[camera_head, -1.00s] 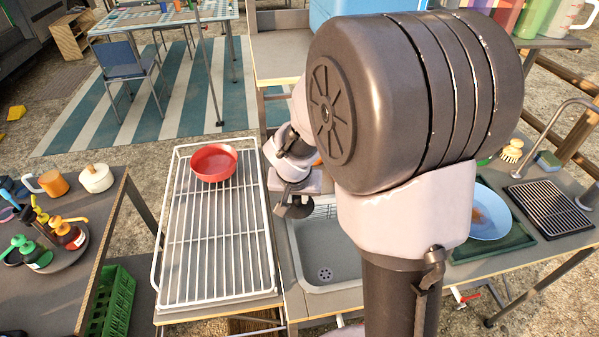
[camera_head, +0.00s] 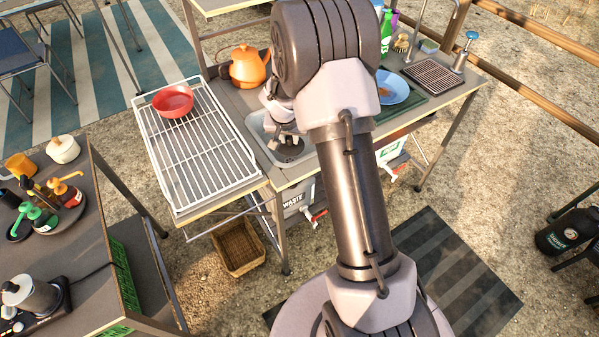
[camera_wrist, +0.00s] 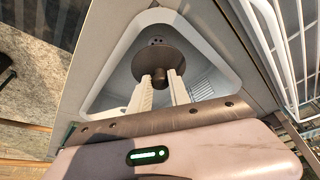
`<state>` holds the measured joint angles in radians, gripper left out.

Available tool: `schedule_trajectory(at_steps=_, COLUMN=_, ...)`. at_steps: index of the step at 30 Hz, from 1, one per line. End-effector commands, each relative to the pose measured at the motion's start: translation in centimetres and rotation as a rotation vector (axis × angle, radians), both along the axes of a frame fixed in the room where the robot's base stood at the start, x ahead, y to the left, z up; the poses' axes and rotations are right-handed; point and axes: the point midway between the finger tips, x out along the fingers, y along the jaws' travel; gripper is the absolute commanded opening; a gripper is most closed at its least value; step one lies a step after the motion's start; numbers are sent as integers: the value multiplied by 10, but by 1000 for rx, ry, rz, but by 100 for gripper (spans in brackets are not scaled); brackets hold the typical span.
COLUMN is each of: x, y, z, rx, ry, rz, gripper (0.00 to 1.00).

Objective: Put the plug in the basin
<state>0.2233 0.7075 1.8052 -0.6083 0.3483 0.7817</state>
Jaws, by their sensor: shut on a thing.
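The plug is a dark round disc with a short knob; it shows in the wrist view (camera_wrist: 160,58) and, small, in the head view (camera_head: 289,146). My gripper (camera_wrist: 162,84) is shut on the knob, a pale finger on each side. It also shows in the head view (camera_head: 287,138), pointing down over the basin. The basin is a pale grey sink, seen in the wrist view (camera_wrist: 118,88) and partly behind my arm in the head view (camera_head: 258,128). The plug is within the basin's outline; its height above the floor is unclear. Small drain holes (camera_wrist: 155,42) show at the disc's far edge.
A white wire rack (camera_head: 215,155) stands left of the basin, holding a red bowl (camera_head: 173,101). A blue plate (camera_head: 394,88) lies to the right on a green tray. A wicker basket (camera_head: 238,247) is below.

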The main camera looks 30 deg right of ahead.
Motion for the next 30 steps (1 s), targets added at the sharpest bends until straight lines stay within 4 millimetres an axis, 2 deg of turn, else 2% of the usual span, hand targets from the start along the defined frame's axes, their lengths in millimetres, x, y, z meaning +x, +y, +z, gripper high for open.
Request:
schedule_trajectory(at_steps=1, x=0, y=0, z=-19, rx=1, ry=3, rz=1, gripper=0)
schedule_trajectory(at_steps=10, x=0, y=0, z=-81, rx=0, ry=1, rz=1, gripper=0)
schedule_trajectory(at_steps=24, x=0, y=0, z=-88, rx=1, ry=-1, rz=0, gripper=0)
schedule_trajectory(at_steps=25, x=0, y=0, z=-88, rx=1, ry=-1, rz=0, gripper=27)
schedule_trajectory(at_steps=28, x=0, y=0, z=-87, rx=1, ry=-1, rz=0, gripper=45)
schedule_trajectory(at_steps=30, x=0, y=0, z=-87, rx=1, ry=-1, rz=0, gripper=45)
